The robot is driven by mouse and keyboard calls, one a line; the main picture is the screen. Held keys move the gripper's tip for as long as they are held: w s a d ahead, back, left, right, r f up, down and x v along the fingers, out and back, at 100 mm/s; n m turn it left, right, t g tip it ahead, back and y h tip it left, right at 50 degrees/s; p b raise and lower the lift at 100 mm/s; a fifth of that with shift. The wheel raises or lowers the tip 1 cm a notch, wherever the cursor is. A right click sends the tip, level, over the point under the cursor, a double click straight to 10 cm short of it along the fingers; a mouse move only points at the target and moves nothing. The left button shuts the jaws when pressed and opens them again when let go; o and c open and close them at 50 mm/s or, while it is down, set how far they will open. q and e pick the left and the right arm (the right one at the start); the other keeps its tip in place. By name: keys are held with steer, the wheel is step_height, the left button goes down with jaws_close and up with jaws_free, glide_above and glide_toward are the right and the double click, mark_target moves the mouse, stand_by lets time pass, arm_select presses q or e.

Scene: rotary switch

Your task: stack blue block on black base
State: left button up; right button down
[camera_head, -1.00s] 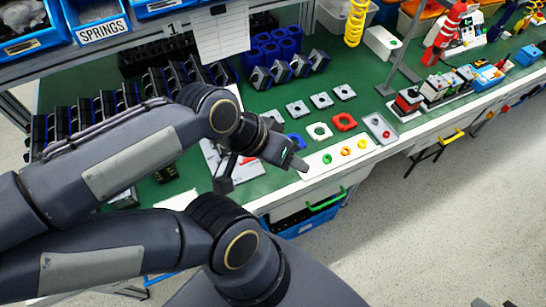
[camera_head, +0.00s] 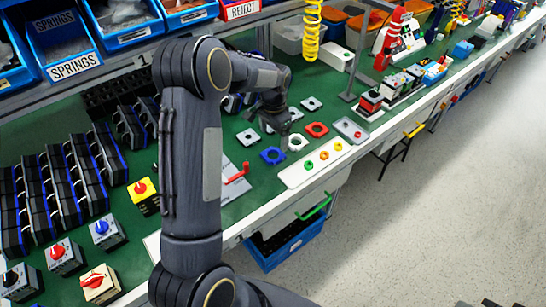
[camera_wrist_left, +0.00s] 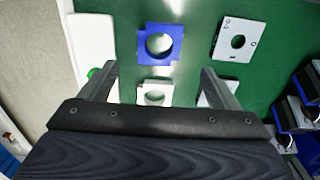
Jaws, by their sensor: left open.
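A blue square ring-shaped block (camera_head: 272,156) lies flat on the green bench. In the left wrist view the blue block (camera_wrist_left: 146,48) is just beyond my open fingertips. My left gripper (camera_head: 283,138) points down over the small parts, close to the blue block and a white ring block (camera_head: 297,142). In the left wrist view the white block (camera_wrist_left: 155,97) lies between the open fingers of my gripper (camera_wrist_left: 159,72), and nothing is held. Black housings with blue sides (camera_head: 62,185) stand in rows at the left; I cannot tell which is the black base. My right gripper is out of view.
A red ring block (camera_head: 317,130) and grey plates (camera_head: 248,137) lie near the gripper. A white strip with coloured buttons (camera_head: 296,176) runs along the front edge. Finished switches (camera_head: 107,232) stand at the left. A yellow coil (camera_head: 312,30) hangs at the back.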

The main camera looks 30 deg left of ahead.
mark_target(273, 157)
arm_select(q)
steer(key=f, duration=0.3)
steer(key=f+p, duration=0.1)
steer(key=f, duration=0.2)
steer(key=shift+s+f, duration=0.2)
steer(key=shift+f, duration=0.65)
steer(key=c, duration=1.1)
steer(key=shift+r, duration=0.1)
